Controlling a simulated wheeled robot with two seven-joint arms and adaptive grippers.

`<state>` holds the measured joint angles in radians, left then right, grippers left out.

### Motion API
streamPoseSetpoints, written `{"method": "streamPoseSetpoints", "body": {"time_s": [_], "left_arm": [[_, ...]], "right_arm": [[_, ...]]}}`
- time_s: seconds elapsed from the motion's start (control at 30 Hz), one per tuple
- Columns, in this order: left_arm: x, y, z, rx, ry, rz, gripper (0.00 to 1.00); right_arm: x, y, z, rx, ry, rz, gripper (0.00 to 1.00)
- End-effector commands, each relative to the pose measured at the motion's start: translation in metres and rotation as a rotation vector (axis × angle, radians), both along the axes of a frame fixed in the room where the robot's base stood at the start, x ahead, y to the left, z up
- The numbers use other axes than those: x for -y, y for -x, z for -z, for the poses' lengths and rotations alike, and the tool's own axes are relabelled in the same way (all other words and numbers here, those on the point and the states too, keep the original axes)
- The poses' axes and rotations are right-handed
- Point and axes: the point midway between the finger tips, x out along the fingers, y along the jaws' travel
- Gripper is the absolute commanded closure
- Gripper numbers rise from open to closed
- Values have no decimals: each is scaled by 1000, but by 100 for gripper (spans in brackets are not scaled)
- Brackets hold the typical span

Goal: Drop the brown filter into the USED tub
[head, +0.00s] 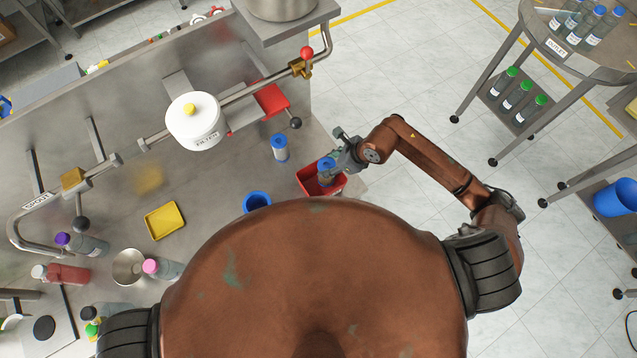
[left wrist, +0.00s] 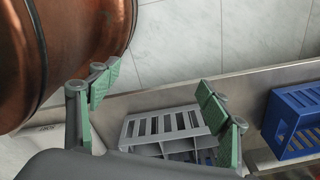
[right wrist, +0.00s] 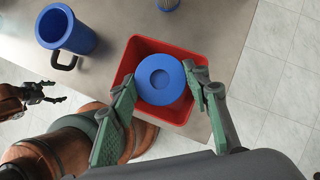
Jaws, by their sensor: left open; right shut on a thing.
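A filter with a round blue end cap (head: 326,164) is held in my right gripper (head: 341,160), at the red tub (head: 308,173). In the right wrist view the blue cap (right wrist: 160,79) sits between the two fingers, within the outline of the red tub (right wrist: 146,46). The cap hides most of the filter's body, so its colour is hard to tell. No label shows on the tub. A second blue-capped filter (head: 280,150) stands upright on the bench, left of the tub. My left gripper (left wrist: 158,92) is open and empty, away from the filter; it is out of sight in the head view.
A blue jug (right wrist: 67,28) stands left of the tub. A white canister (head: 194,120) on a pipe, a yellow tray (head: 165,220) and several bottles occupy the bench. Grey (left wrist: 150,128) and blue (left wrist: 295,122) crates lie near my left gripper. The bench edge is close to the tub.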

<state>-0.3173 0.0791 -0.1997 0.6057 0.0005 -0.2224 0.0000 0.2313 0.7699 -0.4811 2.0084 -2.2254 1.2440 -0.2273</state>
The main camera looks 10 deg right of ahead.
Motion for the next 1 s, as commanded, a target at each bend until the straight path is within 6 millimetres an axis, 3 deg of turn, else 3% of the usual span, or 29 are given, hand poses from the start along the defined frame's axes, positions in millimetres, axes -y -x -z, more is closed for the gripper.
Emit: {"method": "streamPoseSetpoints", "body": {"time_s": [0.1, 0.2, 0.43, 0.47, 0.73, 1.0], "left_arm": [[1, -32, 6, 39, 2, 8, 29], [2, -44, 6, 58, 3, 10, 29], [2, -35, 6, 44, 3, 9, 29], [1, -33, 6, 42, 3, 8, 29], [0, -14, 8, 19, 1, 4, 29], [-3, -27, 7, 35, -2, 8, 29]], "right_arm": [[0, 1, 12, 0, -1, 2, 97], [1, 1, 15, 0, -1, 2, 97], [1, 1, 14, 1, -1, 1, 97], [1, 1, 14, 1, -1, 1, 55], [1, 1, 14, 0, 0, 2, 36], [2, 1, 14, -1, 1, 2, 36]]}}
